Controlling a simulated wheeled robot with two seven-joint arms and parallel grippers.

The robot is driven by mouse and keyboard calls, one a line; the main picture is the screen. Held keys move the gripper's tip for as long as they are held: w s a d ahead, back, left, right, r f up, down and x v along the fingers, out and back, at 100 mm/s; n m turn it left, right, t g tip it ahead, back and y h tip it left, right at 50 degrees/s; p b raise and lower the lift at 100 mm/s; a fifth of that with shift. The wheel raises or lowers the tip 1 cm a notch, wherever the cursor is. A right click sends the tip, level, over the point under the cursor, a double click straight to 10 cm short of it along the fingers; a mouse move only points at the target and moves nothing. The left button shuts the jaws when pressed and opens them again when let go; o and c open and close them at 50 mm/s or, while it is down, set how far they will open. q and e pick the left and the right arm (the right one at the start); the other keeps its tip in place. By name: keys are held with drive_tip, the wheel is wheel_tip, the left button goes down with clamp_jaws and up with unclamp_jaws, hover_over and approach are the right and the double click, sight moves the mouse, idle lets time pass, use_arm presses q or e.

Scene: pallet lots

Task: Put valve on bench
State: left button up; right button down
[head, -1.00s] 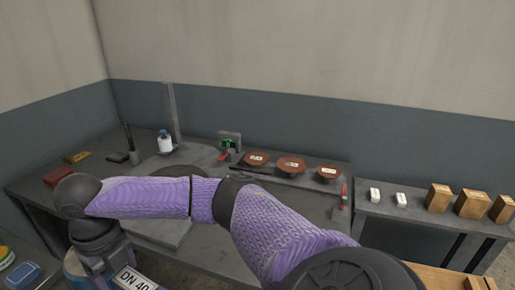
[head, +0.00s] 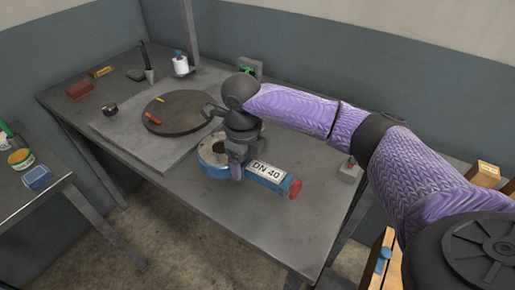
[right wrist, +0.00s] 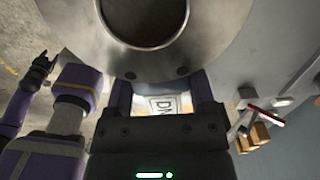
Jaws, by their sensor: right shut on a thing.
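The valve (head: 217,172) is blue with a pale metal flange, a white "DN 40" label and a red end. My right gripper (head: 237,168) is shut on it from above, near the flange. The valve is over the front part of the grey bench (head: 285,225); I cannot tell whether it touches the top. In the right wrist view the metal flange (right wrist: 215,40) with its dark bore fills the top, and part of the label shows between the fingers (right wrist: 165,100). My left gripper (right wrist: 38,70) shows small and dark there; its jaws are unclear.
A round dark plate (head: 178,112) on a grey slab (head: 125,135) lies left of the valve. A white bottle (head: 181,65), red block (head: 80,89) and yellow block (head: 99,72) stand farther back. A side table (head: 30,205) is at the left. The bench's front right is clear.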

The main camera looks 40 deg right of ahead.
sight(246, 191)
wheel_tip(246, 191, down, 7)
drive_tip(key=shift+f+b, duration=0.1)
drive_tip(key=shift+b, duration=1)
use_arm(q)
drive_tip(key=shift+s+a+f+g, duration=0.3)
drive_tip(key=shift+s+a+f, duration=0.8)
drive_tip(key=shift+f, duration=0.1)
drive_tip(key=shift+w, duration=0.1)
